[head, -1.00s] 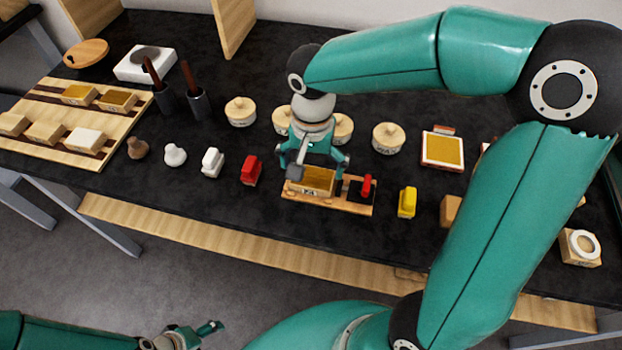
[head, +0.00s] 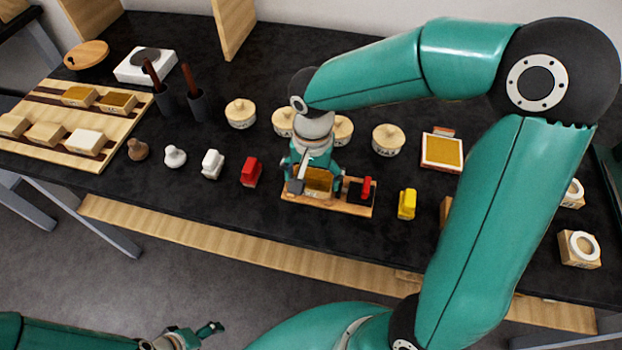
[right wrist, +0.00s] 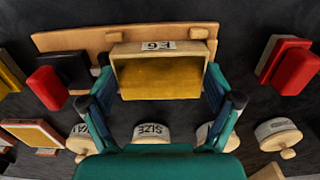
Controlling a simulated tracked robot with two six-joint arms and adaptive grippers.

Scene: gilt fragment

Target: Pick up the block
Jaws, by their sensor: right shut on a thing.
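The block (head: 319,180) is a pale wooden box shape with a gold top face, sitting in a wooden holder (head: 355,210) on the dark table. In the right wrist view the block (right wrist: 160,80) carries dark lettering on its side. My right gripper (head: 316,183) comes down from above and is shut on the block, one finger at each end. Its fingers also show in the right wrist view (right wrist: 160,98). My left gripper (head: 190,336) is low at the bottom edge, away from the table; its jaws are too small to judge.
The holder also carries a black pad with a red piece (head: 366,186). A red block (head: 251,172) stands to the left and a yellow block (head: 407,204) to the right. Several lidded round pots, such as one (head: 388,140), stand behind. A wooden rack (head: 75,155) lies far left.

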